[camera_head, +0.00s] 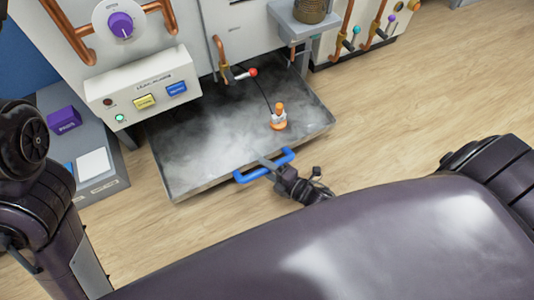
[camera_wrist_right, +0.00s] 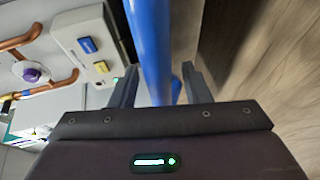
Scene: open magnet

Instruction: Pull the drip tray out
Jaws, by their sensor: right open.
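The drip tray (camera_head: 190,178) is a wide grey metal tray on the floor, sticking out from under the white machine, with white mist over its bottom. A blue bar handle (camera_head: 246,176) is on its front edge. My right gripper (camera_head: 270,164) is at the middle of this handle. In the right wrist view the blue handle (camera_wrist_right: 150,40) runs between the two fingers of my right gripper (camera_wrist_right: 160,78), which stand apart on either side of it. Whether a finger touches the bar I cannot tell. My left arm shows at the left edge, but its gripper is out of view.
An orange and white bottle-like object (camera_head: 279,118) stands in the tray. A red-tipped valve (camera_head: 252,72) on a copper pipe hangs above it. A grey cabinet (camera_head: 110,180) stands left of the tray. The wooden floor (camera_head: 400,115) is clear in front and right.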

